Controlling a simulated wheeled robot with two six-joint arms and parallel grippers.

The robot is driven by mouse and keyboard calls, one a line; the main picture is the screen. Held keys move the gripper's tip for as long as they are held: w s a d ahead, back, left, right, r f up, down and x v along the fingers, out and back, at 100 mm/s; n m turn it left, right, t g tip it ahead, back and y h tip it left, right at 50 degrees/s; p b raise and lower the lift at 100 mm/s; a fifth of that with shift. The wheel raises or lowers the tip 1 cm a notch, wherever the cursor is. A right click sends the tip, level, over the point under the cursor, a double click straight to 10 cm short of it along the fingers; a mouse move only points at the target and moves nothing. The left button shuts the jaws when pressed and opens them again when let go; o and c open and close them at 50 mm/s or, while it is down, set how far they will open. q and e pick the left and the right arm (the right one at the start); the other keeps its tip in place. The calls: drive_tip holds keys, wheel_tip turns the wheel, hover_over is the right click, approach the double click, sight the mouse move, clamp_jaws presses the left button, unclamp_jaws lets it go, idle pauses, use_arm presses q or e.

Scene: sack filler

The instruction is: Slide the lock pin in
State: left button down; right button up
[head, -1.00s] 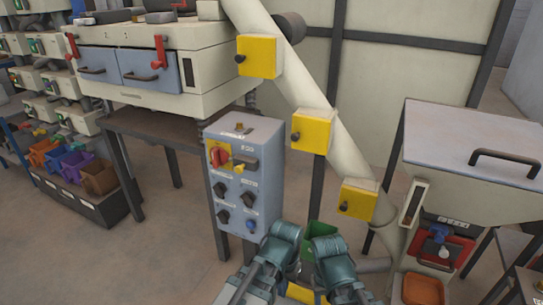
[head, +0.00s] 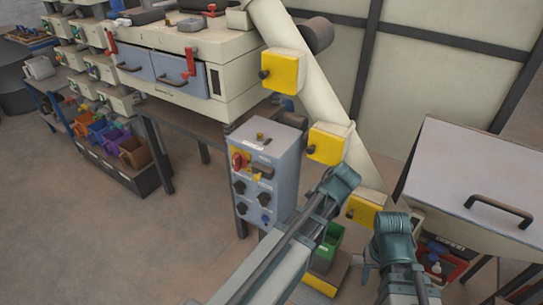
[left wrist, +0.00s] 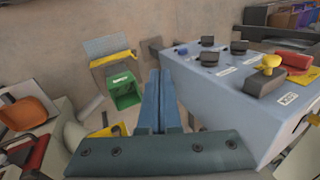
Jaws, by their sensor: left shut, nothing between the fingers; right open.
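The grey-blue control box (head: 263,170) stands left of centre in the head view. On its upper front are a red switch (head: 240,161) and a small yellow knob-headed piece (head: 257,176), perhaps the lock pin. In the left wrist view the yellow knob (left wrist: 270,64) stands up beside the red handle (left wrist: 293,60). My left gripper (left wrist: 161,76) is shut and empty, its blue fingers beside the box and apart from the knob. My right gripper (head: 392,242) is at lower right, open, its fingers mostly hidden by its wrist.
A sloping pipe with yellow boxes (head: 284,70) runs right of the control box. A green bin (head: 328,240) stands below, behind my left arm. A grey-lidded hopper with a handle (head: 470,185) is at right.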

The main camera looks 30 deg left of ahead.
use_arm(q)
drive_tip(key=w+a+r+y+p, duration=0.1)
drive_tip(key=w+a+r+p, duration=0.1)
drive_tip(key=a+r+p, duration=0.2)
drive_tip(key=w+a+r+n+y+p, duration=0.1)
drive_tip(key=a+r+p, duration=0.3)
drive_tip(key=r, duration=0.6)
drive_tip(key=shift+w+a+p, duration=0.15)
drive_tip(key=shift+w+p, duration=0.75)
drive_tip(key=shift+p, duration=0.05)
use_arm(e)
wheel_tip(320, 180, up, 12)
use_arm(q)
drive_tip(key=shift+f, duration=0.1)
use_arm(e)
drive_tip(key=shift+f, duration=0.15)
use_arm(q)
drive_tip(key=b, duration=0.9)
approach(258, 177)
wheel_tip(258, 177, down, 5)
drive_tip(key=a, duration=0.2)
drive_tip(key=w+a, duration=0.1)
drive_tip(key=shift+w+a+f+b, duration=0.1)
drive_tip(key=shift+a+f+b, duration=0.15)
drive_tip(key=shift+f+b, duration=0.15)
use_arm(e)
wheel_tip(258, 177, down, 10)
drive_tip(key=shift+r, duration=0.2)
